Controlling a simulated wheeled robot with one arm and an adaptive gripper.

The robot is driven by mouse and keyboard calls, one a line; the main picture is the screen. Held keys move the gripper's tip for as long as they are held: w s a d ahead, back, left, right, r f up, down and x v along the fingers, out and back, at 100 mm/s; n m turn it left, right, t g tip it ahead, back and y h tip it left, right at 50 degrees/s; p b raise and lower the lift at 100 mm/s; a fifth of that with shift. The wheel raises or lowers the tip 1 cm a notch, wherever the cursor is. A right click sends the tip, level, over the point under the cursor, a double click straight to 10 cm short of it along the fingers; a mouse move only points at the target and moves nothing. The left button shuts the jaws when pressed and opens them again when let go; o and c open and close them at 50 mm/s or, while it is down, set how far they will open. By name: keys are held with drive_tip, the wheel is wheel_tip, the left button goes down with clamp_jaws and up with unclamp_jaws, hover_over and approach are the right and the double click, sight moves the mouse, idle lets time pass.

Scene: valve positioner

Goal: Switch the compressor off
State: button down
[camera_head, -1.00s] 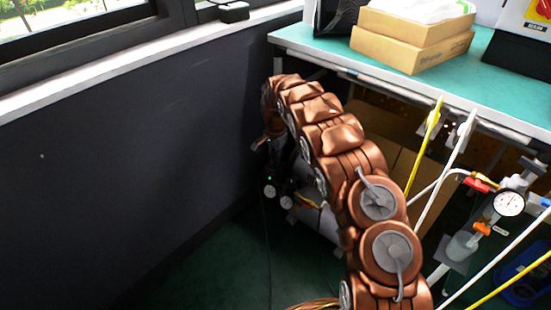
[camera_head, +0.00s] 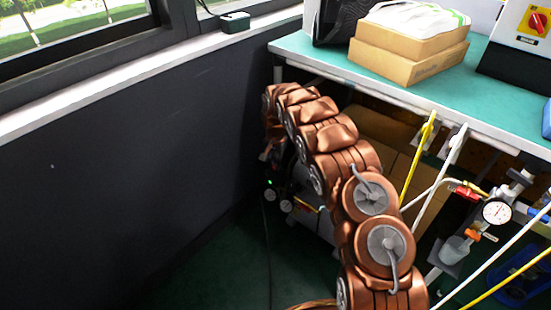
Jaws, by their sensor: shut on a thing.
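The compressor (camera_head: 313,222) stands on the floor under the teal-topped bench, beside the dark wall. Its pale body is mostly behind my arm. A small green light (camera_head: 270,182) is lit on it, above two round gauges (camera_head: 277,200). My copper-coloured arm reaches down over it. My gripper (camera_head: 271,155) shows only in part at the arm's far end, close to the top of the compressor. It is shut on a part of the compressor there. Its fingertips and the exact part held are hidden or too small to make out.
The bench (camera_head: 310,53) bears stacked cardboard boxes (camera_head: 408,60) and a panel with a red knob (camera_head: 538,22). Yellow and white hoses, a pressure gauge (camera_head: 497,211) and valves hang at the right. A dark cable (camera_head: 267,245) runs down to the clear green floor.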

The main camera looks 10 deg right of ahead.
drive_tip(key=n+p, duration=0.4)
drive_tip(key=shift+r+n, duration=0.2)
drive_tip(key=shift+n, duration=0.2)
drive_tip(key=n+p, duration=0.2)
drive_tip(key=shift+n, duration=0.3)
drive_tip(key=n+p, duration=0.2)
drive_tip(key=n, duration=0.1)
drive_tip(key=shift+n, duration=0.3)
drive_tip(key=shift+f+n+p, duration=0.2)
drive_tip(key=shift+n+p, duration=0.9)
drive_tip(key=shift+n, duration=0.5)
drive_tip(key=c, duration=1.2)
unclamp_jaws()
drive_tip(key=shift+c, duration=0.2)
drive_tip(key=shift+r, duration=0.1)
